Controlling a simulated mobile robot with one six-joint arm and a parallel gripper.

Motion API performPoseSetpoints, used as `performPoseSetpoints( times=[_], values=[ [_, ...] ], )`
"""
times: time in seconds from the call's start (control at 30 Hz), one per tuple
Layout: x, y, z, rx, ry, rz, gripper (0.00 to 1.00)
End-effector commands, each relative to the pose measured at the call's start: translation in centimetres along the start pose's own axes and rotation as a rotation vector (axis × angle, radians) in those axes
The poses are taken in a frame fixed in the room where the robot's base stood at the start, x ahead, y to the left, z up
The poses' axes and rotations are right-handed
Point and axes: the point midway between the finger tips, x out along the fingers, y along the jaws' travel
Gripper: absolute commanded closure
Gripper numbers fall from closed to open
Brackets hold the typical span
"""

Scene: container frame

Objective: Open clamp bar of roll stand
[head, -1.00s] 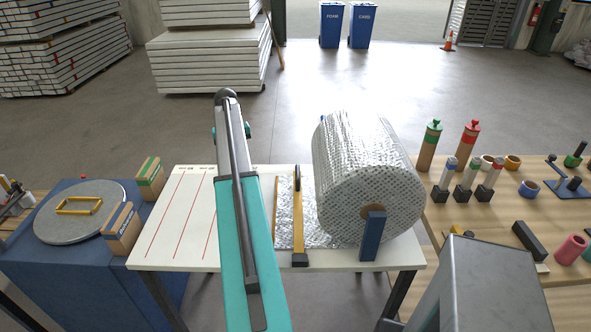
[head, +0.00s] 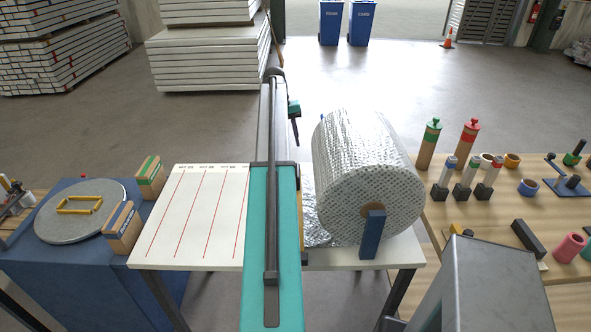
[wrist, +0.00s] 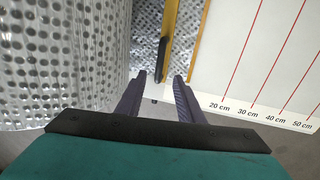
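The roll stand's white table (head: 200,215) carries a large silver bubble-foil roll (head: 365,165) on a blue bracket (head: 373,235). The roll also fills the left of the wrist view (wrist: 60,60). The yellow clamp bar (wrist: 172,25) with a black handle (wrist: 162,55) lies across the foil sheet, beside the roll. In the head view my arm hides most of the bar. My gripper (wrist: 160,78) is open and empty. In the wrist view the handle shows between and beyond its fingertips; I cannot tell how far off it is. In the head view my gripper (head: 296,130) hangs beyond the table's far edge.
A wooden bench (head: 480,225) with tubes, tape rolls and tools stands right. A blue box (head: 60,255) with a round grey lid (head: 75,225) stands left. Red length lines mark the white table. The floor beyond is free, up to stacked panels (head: 205,60).

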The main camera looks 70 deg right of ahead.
Motion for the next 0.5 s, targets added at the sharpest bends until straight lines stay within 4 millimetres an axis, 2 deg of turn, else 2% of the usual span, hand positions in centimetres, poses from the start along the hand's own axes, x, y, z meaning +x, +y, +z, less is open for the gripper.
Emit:
performPoseSetpoints(
  times=[0.27,0.5],
  values=[
    [2.5,-0.1,0.0,-0.001,0.0,0.0,0.66],
    [5.5,-0.2,0.1,-0.002,-0.001,0.0,0.66]
  ],
)
